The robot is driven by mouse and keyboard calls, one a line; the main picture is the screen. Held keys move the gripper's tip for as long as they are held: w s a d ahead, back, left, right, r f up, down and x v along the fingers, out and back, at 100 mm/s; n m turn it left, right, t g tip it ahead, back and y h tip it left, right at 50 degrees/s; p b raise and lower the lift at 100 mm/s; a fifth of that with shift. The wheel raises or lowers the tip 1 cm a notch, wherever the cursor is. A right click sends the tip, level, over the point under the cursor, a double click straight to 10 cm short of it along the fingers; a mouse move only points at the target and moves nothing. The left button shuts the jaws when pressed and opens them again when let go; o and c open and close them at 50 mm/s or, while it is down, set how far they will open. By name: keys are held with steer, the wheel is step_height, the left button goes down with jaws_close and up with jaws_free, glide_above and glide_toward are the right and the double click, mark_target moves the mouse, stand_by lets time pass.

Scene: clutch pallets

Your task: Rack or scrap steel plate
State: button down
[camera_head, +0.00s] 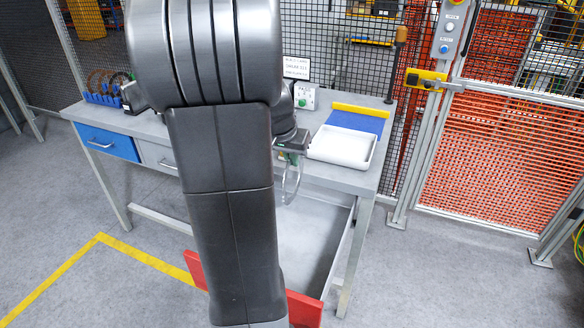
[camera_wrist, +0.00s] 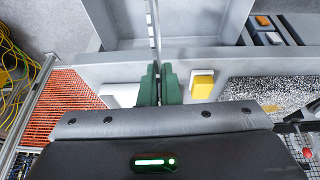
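My gripper (camera_head: 289,155) is over the front edge of the grey workbench (camera_head: 327,177), partly hidden by my arm in the head view. Its green fingers (camera_wrist: 158,87) are shut on a thin steel plate (camera_wrist: 153,28), which shows edge-on in the wrist view. In the head view the ring-shaped steel plate (camera_head: 291,186) hangs upright below the fingers, in front of the bench. A blue rack (camera_head: 104,99) holding several brown and dark ring plates stands at the bench's left end. A red bin (camera_head: 304,309) on the floor is mostly hidden behind my arm.
A white tray (camera_head: 342,147) and a blue mat (camera_head: 356,122) with a yellow bar (camera_head: 361,110) lie on the bench's right side. A small box with a green button (camera_head: 304,99) and a sign (camera_head: 296,68) stand behind. Mesh fencing (camera_head: 515,130) closes the right side.

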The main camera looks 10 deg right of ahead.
step_height(320, 180, down, 6)
steer(key=b, duration=0.4)
steer(key=shift+r, duration=0.1)
steer(key=c, duration=1.6)
jaws_free()
steer(key=shift+r, duration=0.1)
steer(key=v, duration=1.3)
steer(key=shift+r, duration=0.35)
steer(key=shift+f, duration=0.1)
